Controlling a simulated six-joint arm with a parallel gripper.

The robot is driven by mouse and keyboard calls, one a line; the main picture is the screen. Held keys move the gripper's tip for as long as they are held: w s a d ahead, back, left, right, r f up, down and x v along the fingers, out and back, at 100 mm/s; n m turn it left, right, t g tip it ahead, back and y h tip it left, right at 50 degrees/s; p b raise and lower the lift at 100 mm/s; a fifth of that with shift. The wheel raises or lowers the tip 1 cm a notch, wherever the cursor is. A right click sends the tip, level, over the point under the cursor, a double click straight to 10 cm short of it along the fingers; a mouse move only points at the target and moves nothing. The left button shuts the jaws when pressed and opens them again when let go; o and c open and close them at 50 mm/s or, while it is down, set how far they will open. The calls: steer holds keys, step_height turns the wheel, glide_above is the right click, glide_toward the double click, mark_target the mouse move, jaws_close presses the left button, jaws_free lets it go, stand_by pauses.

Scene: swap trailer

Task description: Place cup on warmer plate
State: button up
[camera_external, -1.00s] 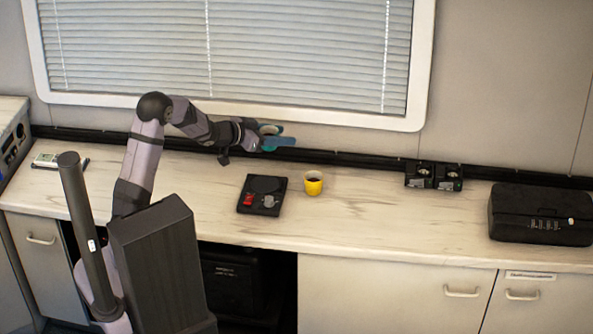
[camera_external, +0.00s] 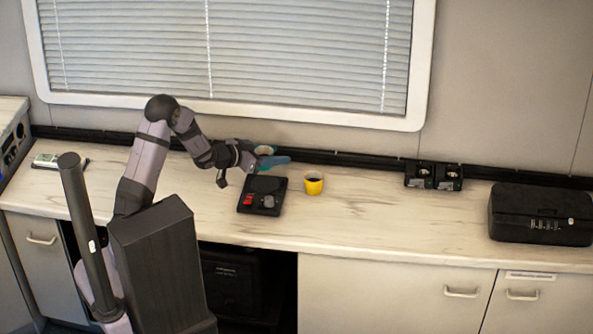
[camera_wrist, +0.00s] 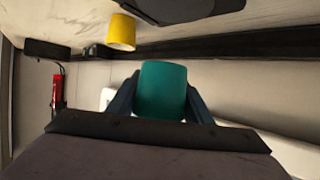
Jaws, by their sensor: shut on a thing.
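My gripper (camera_external: 268,161) is shut on a teal cup (camera_external: 264,150) and holds it above the counter, just behind and above the warmer plate. In the wrist view the teal cup (camera_wrist: 162,88) sits between both fingers. The warmer plate (camera_external: 264,195) is a flat black unit on the counter, with a dark round disc at its back and a red switch at its front left. The gripper's fingers hide part of the teal cup in the external view.
Small black devices (camera_external: 433,176) and a black case (camera_external: 540,214) are farther right. The counter between is clear.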

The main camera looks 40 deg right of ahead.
mark_target(275, 179)
steer(key=shift+f, duration=3.15)
steer(key=shift+f, duration=0.2)
steer(key=o, duration=1.1)
steer(key=shift+a+r, duration=0.1)
steer(key=shift+r, duration=0.1)
steer(key=v, duration=1.1)
steer(key=shift+a+r+b, duration=0.1)
steer(key=shift+a+b, duration=0.3)
